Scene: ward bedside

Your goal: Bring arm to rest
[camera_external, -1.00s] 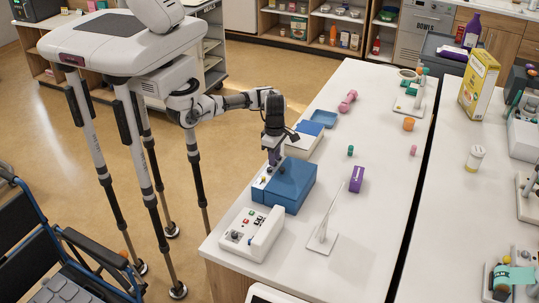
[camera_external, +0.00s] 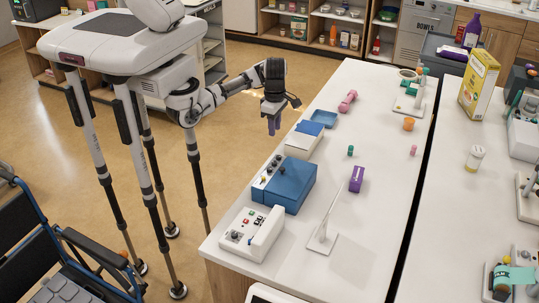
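My gripper (camera_external: 272,125) hangs in the air, pointing down, at the left edge of the white table (camera_external: 370,225). It is above and behind the blue box-shaped device (camera_external: 290,187) and apart from it. My arm reaches right from my body with the forearm raised. The fingers look small and dark at this distance, and I cannot tell the gap between them. I see no object clearly held.
A purple box (camera_external: 357,179) and a pink dumbbell (camera_external: 348,101) lie farther right. Open floor lies left of the table.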

